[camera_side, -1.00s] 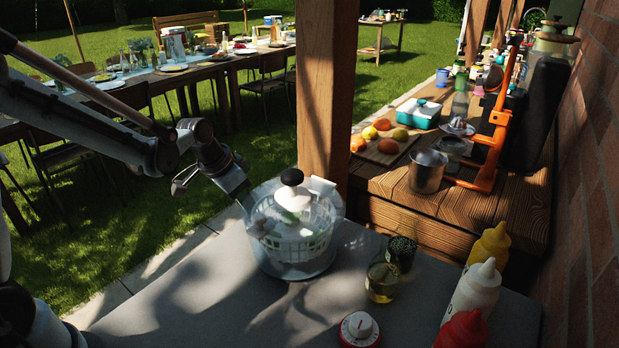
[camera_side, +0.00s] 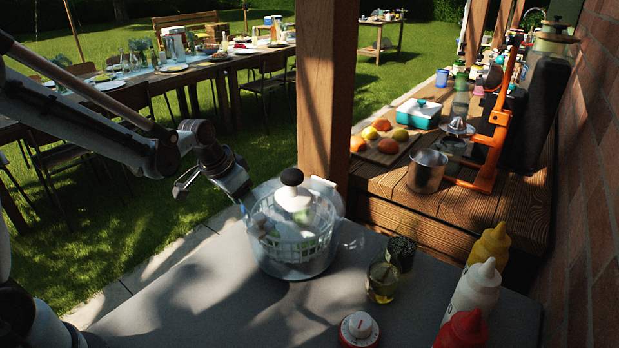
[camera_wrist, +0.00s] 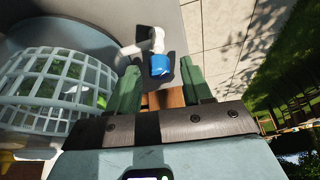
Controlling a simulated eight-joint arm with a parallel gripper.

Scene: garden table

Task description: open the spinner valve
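A white spout with a blue valve cap (camera_wrist: 159,66) sticks out from the bowl's side. My gripper (camera_wrist: 161,73) is open, its green fingers on either side of the blue cap, with visible gaps. In the side view my gripper (camera_side: 244,202) is at the bowl's left side; the valve is not discernible there.
A glass jar (camera_side: 382,282), a dark cup (camera_side: 401,252), a red-and-white timer (camera_side: 359,329) and squeeze bottles (camera_side: 474,292) stand right of the spinner. A wooden post (camera_side: 328,90) rises behind it. The counter's front left (camera_side: 190,300) is clear.

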